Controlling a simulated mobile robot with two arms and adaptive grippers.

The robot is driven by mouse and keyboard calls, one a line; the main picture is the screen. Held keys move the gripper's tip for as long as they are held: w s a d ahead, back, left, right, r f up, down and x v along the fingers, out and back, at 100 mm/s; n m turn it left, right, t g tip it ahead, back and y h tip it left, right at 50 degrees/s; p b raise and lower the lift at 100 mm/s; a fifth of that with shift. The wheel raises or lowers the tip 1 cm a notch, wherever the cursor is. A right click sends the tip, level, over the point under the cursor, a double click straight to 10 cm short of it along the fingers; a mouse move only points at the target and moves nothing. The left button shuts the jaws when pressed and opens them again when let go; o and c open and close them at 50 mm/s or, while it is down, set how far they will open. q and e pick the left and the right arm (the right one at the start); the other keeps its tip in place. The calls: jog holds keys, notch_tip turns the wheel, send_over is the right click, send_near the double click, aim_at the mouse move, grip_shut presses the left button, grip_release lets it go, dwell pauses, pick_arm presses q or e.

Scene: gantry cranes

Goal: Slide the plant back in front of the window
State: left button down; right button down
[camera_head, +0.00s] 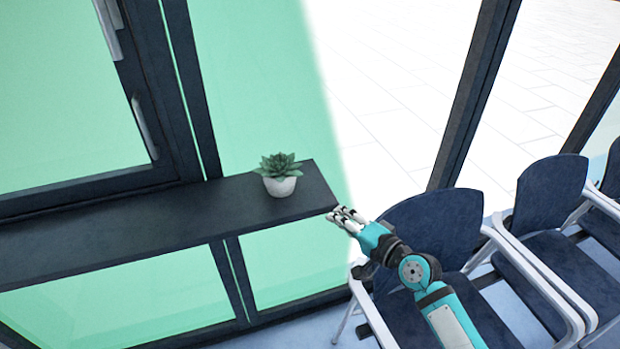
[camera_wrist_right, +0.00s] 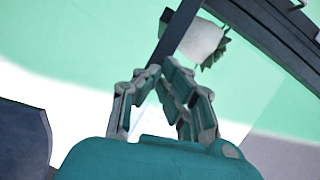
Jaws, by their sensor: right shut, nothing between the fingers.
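The plant (camera_head: 279,174) is a green succulent in a small white pot. It stands upright near the right end of a dark shelf (camera_head: 120,225) in front of the green-tinted window (camera_head: 70,100). My right gripper (camera_head: 338,215) is shut and empty, just off the shelf's right end, to the right of the plant and apart from it. In the right wrist view the gripper (camera_wrist_right: 155,75) has its fingertips together, and the white pot (camera_wrist_right: 202,40) shows beyond them. My left gripper is not in view.
Dark blue chairs (camera_head: 540,215) with pale armrests stand at the right, close to my right arm. Dark window posts (camera_head: 470,95) rise behind. The shelf left of the plant is clear.

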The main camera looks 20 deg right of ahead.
aim_at(311, 186)
jog(key=w+d+r+m+t, duration=0.2)
jog(key=w+d+r+m, duration=0.1)
jog(key=d+r, duration=0.1)
jog(key=shift+h, duration=0.4)
jog(key=p+x, duration=0.1)
jog(key=x, duration=0.9)
jog(key=shift+w+a+r, duration=0.1)
jog(key=shift+w+a, duration=0.05)
jog(key=shift+w, duration=0.1)
jog(key=shift+s+a+m+p, duration=0.15)
jog(key=shift+a+p, duration=0.25)
jog(key=shift+a, duration=0.2)
jog(key=shift+s+a+m+p, duration=0.15)
jog(key=shift+a+p, duration=0.25)
jog(key=shift+a, duration=0.8)
